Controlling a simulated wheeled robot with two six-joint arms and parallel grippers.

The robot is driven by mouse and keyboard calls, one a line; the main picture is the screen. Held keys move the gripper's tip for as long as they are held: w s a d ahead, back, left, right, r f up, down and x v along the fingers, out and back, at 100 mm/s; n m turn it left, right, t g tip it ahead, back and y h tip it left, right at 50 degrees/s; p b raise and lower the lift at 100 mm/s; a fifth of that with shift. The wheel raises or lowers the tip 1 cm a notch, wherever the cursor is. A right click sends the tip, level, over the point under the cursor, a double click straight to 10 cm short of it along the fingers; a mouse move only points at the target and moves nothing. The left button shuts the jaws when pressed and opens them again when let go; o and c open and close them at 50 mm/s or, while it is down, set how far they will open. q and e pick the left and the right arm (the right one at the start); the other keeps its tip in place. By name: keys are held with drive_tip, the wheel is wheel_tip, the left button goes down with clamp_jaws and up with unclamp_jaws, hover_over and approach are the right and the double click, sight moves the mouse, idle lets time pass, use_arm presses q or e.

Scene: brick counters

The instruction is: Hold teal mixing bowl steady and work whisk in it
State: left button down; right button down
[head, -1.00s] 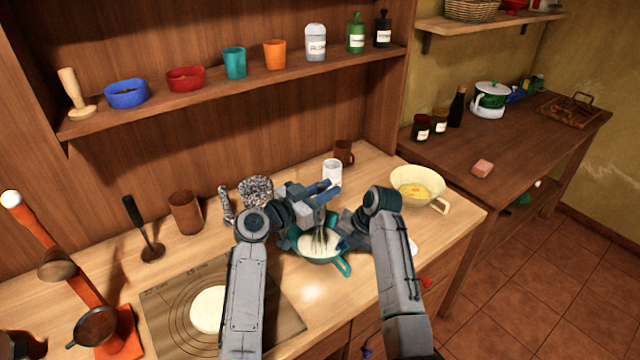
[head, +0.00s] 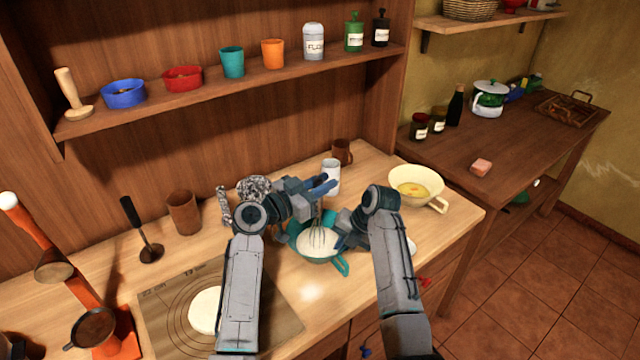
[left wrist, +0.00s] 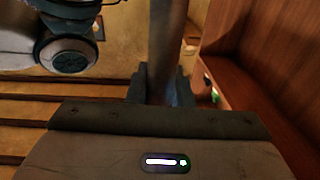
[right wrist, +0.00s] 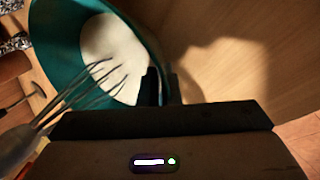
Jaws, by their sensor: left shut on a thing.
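The teal mixing bowl (head: 341,266) stands on the wooden counter with white contents inside. The whisk (head: 317,236) stands nearly upright with its wires down in the bowl; they also show across the bowl in the right wrist view (right wrist: 98,88). My left gripper (head: 326,187) is above the bowl, shut on the whisk's handle, which rises between its fingers in the left wrist view (left wrist: 166,60). My right gripper (right wrist: 160,87) is at the bowl's right rim, fingers close together beside the wall. Whether they clamp the rim is unclear.
A white mug (head: 331,177) and a brown mug (head: 343,152) stand behind the bowl. A cream bowl (head: 416,186) with yellow contents is to the right. A mat (head: 270,310) with pale dough lies at the left front. A loaded shelf (head: 230,96) hangs above.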

use_arm(q)
drive_tip(key=shift+r, duration=0.15)
use_arm(e)
drive_tip(key=shift+a, duration=0.1)
use_arm(q)
drive_tip(key=shift+r, duration=4.55)
use_arm(e)
drive_tip(key=c, duration=1.6)
unclamp_jaws()
drive_tip(key=shift+o, duration=0.2)
drive_tip(key=shift+r, duration=0.1)
drive_tip(key=v, duration=1.2)
